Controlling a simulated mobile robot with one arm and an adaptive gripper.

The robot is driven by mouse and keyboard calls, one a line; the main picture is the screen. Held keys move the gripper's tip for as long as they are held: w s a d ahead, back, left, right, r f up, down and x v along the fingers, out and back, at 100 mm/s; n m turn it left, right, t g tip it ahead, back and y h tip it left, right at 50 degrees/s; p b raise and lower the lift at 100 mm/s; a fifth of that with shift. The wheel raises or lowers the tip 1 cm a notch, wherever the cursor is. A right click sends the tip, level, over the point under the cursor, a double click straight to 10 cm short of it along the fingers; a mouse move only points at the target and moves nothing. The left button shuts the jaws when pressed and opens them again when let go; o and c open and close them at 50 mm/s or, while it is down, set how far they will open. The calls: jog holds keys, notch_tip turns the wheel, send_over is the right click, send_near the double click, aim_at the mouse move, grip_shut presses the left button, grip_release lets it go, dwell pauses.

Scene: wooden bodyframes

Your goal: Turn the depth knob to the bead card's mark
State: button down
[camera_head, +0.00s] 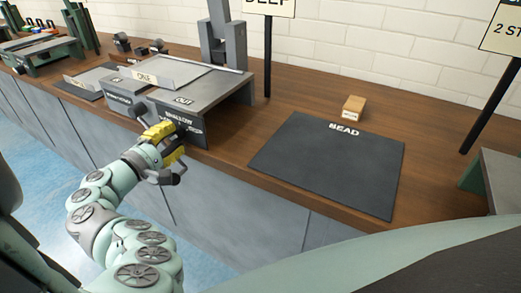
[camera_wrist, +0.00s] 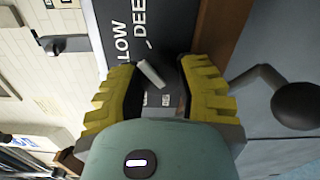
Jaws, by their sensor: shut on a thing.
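The grey machine (camera_head: 205,92) stands on the bench with its front panel facing me. In the wrist view the panel (camera_wrist: 112,38) carries white lettering, "...LOW" and "DEE...". My gripper (camera_head: 177,142), with yellow fingers, is at this panel and is shut on the depth knob. The wrist view shows the knob's pale pointer bar (camera_wrist: 152,74) between the fingers, slanted; most of the knob is hidden. A sign card (camera_head: 268,5) on a black post, cut off at the top, seems to read "DEEP". It stands behind the mat marked "BEAD" (camera_head: 325,165).
A small wooden block (camera_head: 354,107) sits at the mat's back edge. A card reading "ONE" (camera_head: 146,77) is on the machine. Another sign (camera_head: 506,28) stands at the right, cropped. More fixtures (camera_head: 42,53) are at the far left. The bench between machine and mat is clear.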

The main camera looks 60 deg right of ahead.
jog(key=shift+s+d+r, duration=0.15)
jog(key=shift+r, duration=0.1)
jog(key=c, duration=0.5)
grip_release()
jog(key=shift+f, duration=0.15)
jog(key=shift+c, duration=0.2)
jog(key=shift+a, duration=0.3)
jog(key=s+a, duration=0.1)
jog(key=a, duration=1)
jog(key=shift+a, duration=0.2)
